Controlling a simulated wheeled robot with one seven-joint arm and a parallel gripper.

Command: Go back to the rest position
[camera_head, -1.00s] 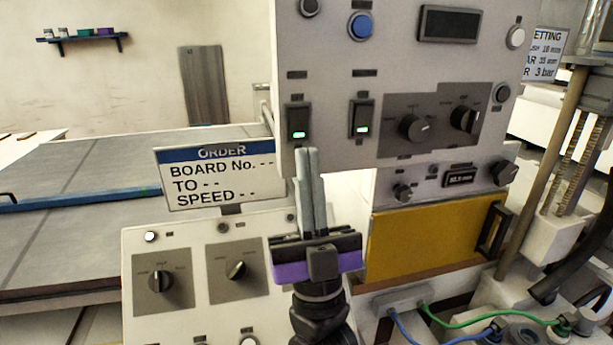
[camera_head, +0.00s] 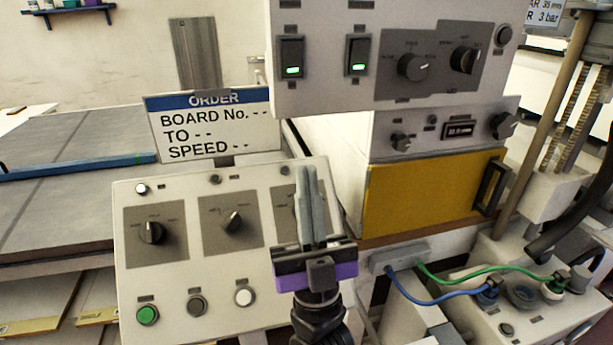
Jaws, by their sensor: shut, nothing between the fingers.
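My gripper (camera_head: 306,172) stands upright in the lower middle of the head view. Its two grey fingers are together with nothing between them, above a black and purple body. It is in front of the sloped white control panel (camera_head: 180,272) and hides part of that panel's right side. The fingertips appear just below the upper switch box (camera_head: 330,98); I cannot tell the distance. No contact with any switch or knob can be seen.
Two rocker switches (camera_head: 291,57) glow green on the upper box. An order sign (camera_head: 212,126) stands left of the gripper. A yellow panel (camera_head: 425,195), a post (camera_head: 540,120) and green and blue cables (camera_head: 430,298) are at right. A grey table (camera_head: 70,190) extends left.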

